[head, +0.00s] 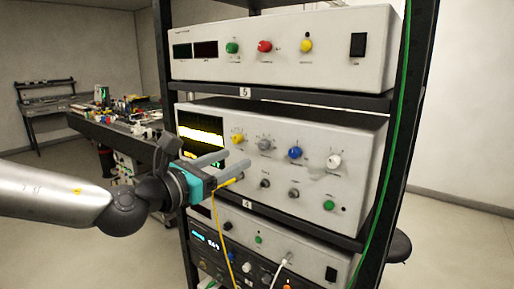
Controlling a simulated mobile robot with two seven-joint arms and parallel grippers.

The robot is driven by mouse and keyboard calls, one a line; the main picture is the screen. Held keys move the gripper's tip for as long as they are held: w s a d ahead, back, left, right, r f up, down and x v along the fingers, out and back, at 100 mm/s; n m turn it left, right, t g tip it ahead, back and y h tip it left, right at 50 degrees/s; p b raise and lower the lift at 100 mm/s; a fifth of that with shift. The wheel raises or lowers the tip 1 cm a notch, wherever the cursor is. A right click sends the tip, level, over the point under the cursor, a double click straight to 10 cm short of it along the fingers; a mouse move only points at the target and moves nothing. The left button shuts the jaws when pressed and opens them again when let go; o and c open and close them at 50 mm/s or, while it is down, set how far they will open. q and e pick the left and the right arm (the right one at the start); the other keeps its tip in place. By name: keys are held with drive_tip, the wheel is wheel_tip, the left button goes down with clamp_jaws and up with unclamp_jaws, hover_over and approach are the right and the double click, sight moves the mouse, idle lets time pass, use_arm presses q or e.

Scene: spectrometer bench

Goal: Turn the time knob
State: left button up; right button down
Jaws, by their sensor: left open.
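The instrument (359,166) on the middle shelf has a lit yellow display (200,131) and a row of knobs: yellow (238,138), grey (264,144), blue (295,153) and white (333,161). Smaller grey knobs and a green one (329,205) sit below. The labels are too small to read, so I cannot tell which is the time knob. My left gripper (244,172) is open, with its two grey fingers in front of the panel's lower left part, below the yellow knob. Nothing shows between the fingers. My right gripper is out of view.
A black rack (410,110) holds the instruments, with a power supply unit (375,50) above and more units (310,252) below. A yellow cable (229,260) hangs near my left gripper. A green cable (399,115) runs down the right post. A cluttered bench (90,127) stands behind at left.

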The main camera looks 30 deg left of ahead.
sight(261, 147)
use_arm(q)
drive_tip(key=shift+w+d+r+p, duration=0.15)
drive_tip(key=shift+w+p, duration=0.7)
drive_tip(key=shift+w, duration=0.7)
drive_tip(key=shift+w+d+p, duration=0.1)
drive_tip(key=shift+w+p, duration=0.7)
drive_tip(key=shift+w, duration=0.75)
drive_tip(key=shift+w+d+p, duration=0.15)
drive_tip(key=shift+w+p, duration=0.55)
drive_tip(key=shift+w, duration=0.8)
drive_tip(key=shift+f, duration=0.2)
clamp_jaws()
